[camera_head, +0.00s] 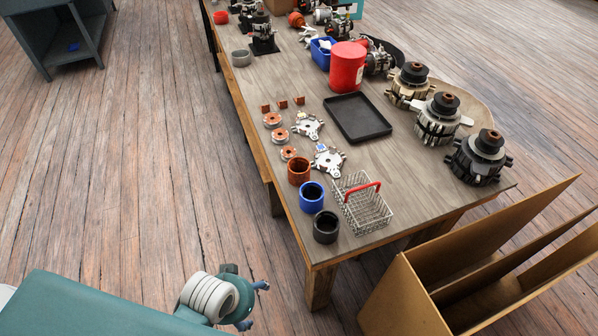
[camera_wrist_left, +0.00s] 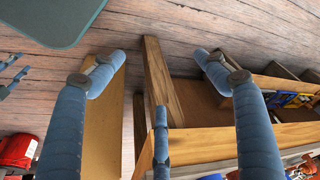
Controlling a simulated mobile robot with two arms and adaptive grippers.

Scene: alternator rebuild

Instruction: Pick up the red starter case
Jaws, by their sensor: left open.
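A rust-red open cylinder (camera_head: 299,170), which looks like the red starter case, stands upright on the near left part of the table. A blue case (camera_head: 312,197) and a black case (camera_head: 326,227) stand in a row in front of it. My left gripper (camera_head: 254,305) is open and empty, off the table and well short of the cases, low in the head view. In the left wrist view its spread blue fingers (camera_wrist_left: 160,82) have nothing between them. Blue finger-like parts (camera_wrist_left: 12,78) at that view's left edge look like my right gripper; their opening is unclear.
A wire basket (camera_head: 362,203) with a red handle stands right of the cases. Behind are a black tray (camera_head: 357,117), a larger red canister (camera_head: 347,67) and several alternators. A cardboard box (camera_head: 408,300) is on the floor by the table's near end.

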